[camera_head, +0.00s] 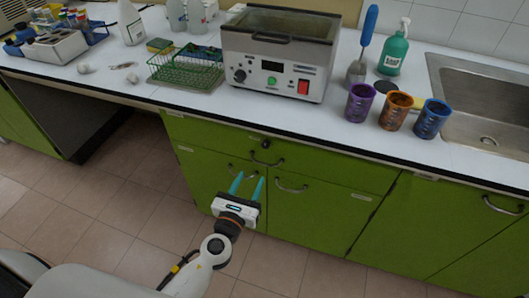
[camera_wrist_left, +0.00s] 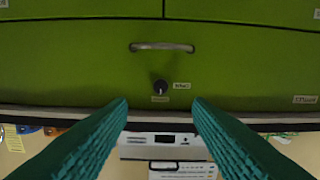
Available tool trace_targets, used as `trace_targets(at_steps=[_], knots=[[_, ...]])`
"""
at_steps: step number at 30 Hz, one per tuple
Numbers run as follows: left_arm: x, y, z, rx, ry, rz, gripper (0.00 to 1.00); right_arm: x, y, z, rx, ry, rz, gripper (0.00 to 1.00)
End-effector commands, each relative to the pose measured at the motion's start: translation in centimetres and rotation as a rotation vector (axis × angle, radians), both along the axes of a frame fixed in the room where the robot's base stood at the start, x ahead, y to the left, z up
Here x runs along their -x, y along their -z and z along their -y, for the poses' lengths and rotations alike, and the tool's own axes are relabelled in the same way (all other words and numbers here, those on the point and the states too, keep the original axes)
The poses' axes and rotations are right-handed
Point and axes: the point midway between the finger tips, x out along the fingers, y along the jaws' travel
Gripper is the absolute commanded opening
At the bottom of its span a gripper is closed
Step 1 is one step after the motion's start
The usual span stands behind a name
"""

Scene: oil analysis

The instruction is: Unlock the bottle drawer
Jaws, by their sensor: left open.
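The green drawer front (camera_head: 330,167) sits just under the counter, with a curved metal handle (camera_head: 267,161). A small dark lock knob (camera_head: 265,143) is above the handle. The wrist view is upside down and shows the handle (camera_wrist_left: 161,47), the dark round knob (camera_wrist_left: 160,87) and small labels beside it, too small to read for certain. My left gripper (camera_head: 249,182) is open and empty, its two teal fingers apart, in front of the cabinet and below the drawer handle in the head view. In the wrist view the knob lies between the fingertips, apart from them. My right gripper is not in view.
The white counter edge (camera_head: 140,99) runs above the drawer. A heated bath device (camera_head: 270,75), a green wire rack (camera_head: 185,70) and several coloured cups (camera_head: 360,103) stand on it. Cabinet doors (camera_head: 310,222) with handles are below. The tiled floor is clear.

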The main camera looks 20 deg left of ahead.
Motion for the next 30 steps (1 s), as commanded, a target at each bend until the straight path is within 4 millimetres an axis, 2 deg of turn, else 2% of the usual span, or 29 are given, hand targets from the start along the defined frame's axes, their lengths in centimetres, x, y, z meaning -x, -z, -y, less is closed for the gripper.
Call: trace_targets(at_steps=[5, 11, 15, 19, 24, 30], knots=[[-1.6, -1.1, 0.1, -0.042, 0.003, 0.026, 0.46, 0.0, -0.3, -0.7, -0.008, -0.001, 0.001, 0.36], [-5.4, -1.0, 0.3, -0.037, 0.002, 0.024, 0.46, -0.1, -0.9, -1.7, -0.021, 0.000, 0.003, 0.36], [-8.2, -1.0, 0.4, -0.035, 0.001, 0.024, 0.46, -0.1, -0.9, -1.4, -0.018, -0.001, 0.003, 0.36], [-10.2, -0.8, 0.4, -0.036, 0.002, 0.023, 0.46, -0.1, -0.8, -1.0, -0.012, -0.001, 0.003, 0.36], [-11.7, -0.8, 0.5, -0.035, 0.003, 0.021, 0.46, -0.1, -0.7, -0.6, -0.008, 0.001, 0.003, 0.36], [-12.0, -0.8, 0.5, -0.034, 0.003, 0.021, 0.46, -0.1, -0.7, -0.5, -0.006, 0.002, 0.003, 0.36]])
